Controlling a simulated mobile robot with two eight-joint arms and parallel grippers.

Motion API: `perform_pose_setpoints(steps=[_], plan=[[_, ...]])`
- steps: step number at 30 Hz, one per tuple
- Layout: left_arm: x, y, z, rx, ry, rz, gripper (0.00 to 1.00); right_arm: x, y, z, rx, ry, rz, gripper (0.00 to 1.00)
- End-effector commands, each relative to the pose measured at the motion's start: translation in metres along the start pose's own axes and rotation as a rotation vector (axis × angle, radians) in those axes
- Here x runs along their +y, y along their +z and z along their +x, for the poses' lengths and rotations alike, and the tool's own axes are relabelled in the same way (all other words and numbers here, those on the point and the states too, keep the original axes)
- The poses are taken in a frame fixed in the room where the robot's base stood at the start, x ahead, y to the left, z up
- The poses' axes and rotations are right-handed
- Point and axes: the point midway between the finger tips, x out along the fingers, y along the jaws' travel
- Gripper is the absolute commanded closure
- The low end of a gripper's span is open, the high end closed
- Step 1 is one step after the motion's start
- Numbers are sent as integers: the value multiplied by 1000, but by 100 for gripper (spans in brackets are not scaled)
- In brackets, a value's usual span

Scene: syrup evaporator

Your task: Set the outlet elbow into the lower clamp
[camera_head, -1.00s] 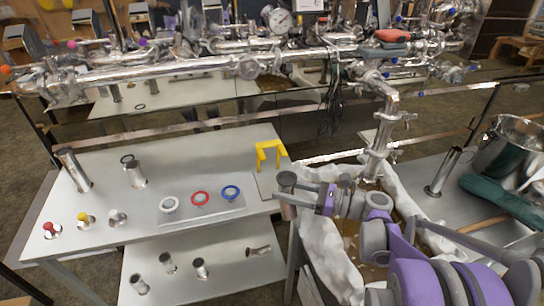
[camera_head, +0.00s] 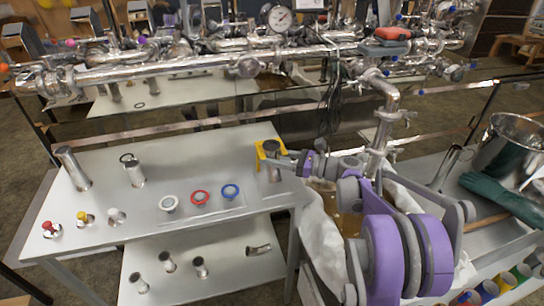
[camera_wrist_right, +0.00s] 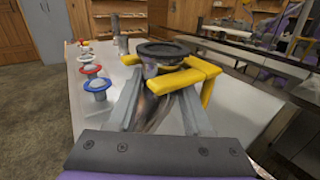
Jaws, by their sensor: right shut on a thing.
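My right gripper (camera_head: 283,161) is shut on a steel tube (camera_head: 272,168) with a dark top flange, at the yellow forked stand (camera_head: 261,152) on the table's right end. In the right wrist view the tube's dark rim (camera_wrist_right: 168,50) is upright between my fingers, with yellow prongs (camera_wrist_right: 178,90) beside it. Whether the tube bears on the stand is unclear. A short bent pipe, perhaps the outlet elbow (camera_head: 258,249), lies on the lower shelf. The vertical outlet pipe (camera_head: 379,140) hangs from the overhead pipe, with clamps (camera_head: 407,116); its lower end is partly hidden by my arm.
The table (camera_head: 130,215) holds upright steel tubes (camera_head: 74,170), coloured rings (camera_head: 200,197) and several small capped parts (camera_head: 84,219). A steel pot (camera_head: 510,150) and green gloves (camera_head: 500,193) are at right.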

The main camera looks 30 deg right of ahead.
Motion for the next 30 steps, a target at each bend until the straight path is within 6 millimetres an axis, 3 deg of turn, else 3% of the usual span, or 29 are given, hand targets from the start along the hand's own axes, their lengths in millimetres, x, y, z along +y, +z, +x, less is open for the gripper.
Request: perform_pose_setpoints(steps=[8, 9, 13, 23, 30], plan=[[0, 2, 4, -1, 0, 0, 50, 0, -6, 0, 0, 0, 1, 100], [0, 2, 3, -1, 0, 0, 50, 0, -5, 0, 0, 0, 0, 43], [0, 1, 3, -1, 0, 0, 50, 0, -4, 0, 0, 0, 0, 20], [0, 2, 5, -2, 0, 0, 50, 0, -5, 0, 0, 0, 1, 20], [0, 1, 2, -1, 0, 0, 50, 0, 0, -38, 0, -6, 3, 20]])
